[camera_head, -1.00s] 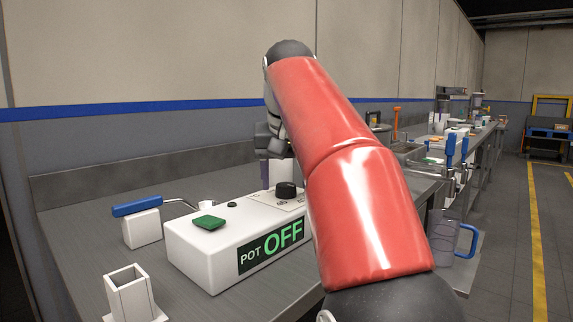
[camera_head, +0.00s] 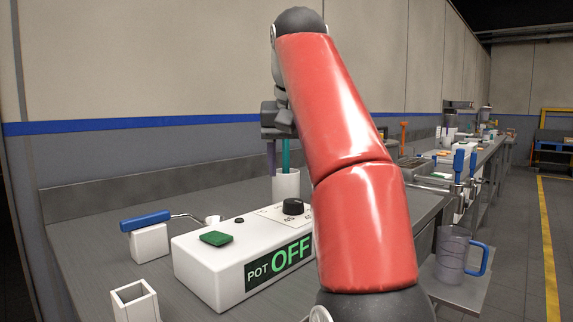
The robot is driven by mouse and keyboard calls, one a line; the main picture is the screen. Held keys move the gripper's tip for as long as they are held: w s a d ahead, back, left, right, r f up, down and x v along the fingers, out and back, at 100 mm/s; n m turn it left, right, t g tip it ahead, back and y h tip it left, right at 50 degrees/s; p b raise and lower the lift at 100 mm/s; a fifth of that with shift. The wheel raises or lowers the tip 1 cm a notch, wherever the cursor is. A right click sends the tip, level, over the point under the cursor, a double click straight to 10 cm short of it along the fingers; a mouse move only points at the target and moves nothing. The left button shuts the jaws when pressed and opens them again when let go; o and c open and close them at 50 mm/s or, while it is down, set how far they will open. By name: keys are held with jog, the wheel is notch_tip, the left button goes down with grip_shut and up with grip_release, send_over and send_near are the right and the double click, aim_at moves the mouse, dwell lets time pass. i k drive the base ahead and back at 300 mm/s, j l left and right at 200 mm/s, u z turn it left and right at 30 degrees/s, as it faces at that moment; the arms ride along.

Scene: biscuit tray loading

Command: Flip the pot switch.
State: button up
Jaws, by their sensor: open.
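The white pot box (camera_head: 205,272) stands on the bench and its front panel reads "POT OFF" in green. On its top are a flat green piece (camera_head: 216,239), a small black button (camera_head: 239,220) and a black knob (camera_head: 293,206) on a marked plate. I cannot tell which of these is the switch. My gripper (camera_head: 278,160) is open, above and behind the knob, apart from the box. It is partly hidden by my red arm. A white cup (camera_head: 286,186) stands behind the knob, below a teal upright strip; I cannot tell whether they touch my gripper.
A blue-handled tool (camera_head: 146,221) rests on a white block (camera_head: 149,243) left of the box. An open white holder (camera_head: 136,302) is at the front left. A clear blue-handled jug (camera_head: 453,256) stands right of my arm. The wall closes off the back.

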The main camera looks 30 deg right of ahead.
aim_at(216, 238)
jog(key=k, duration=1)
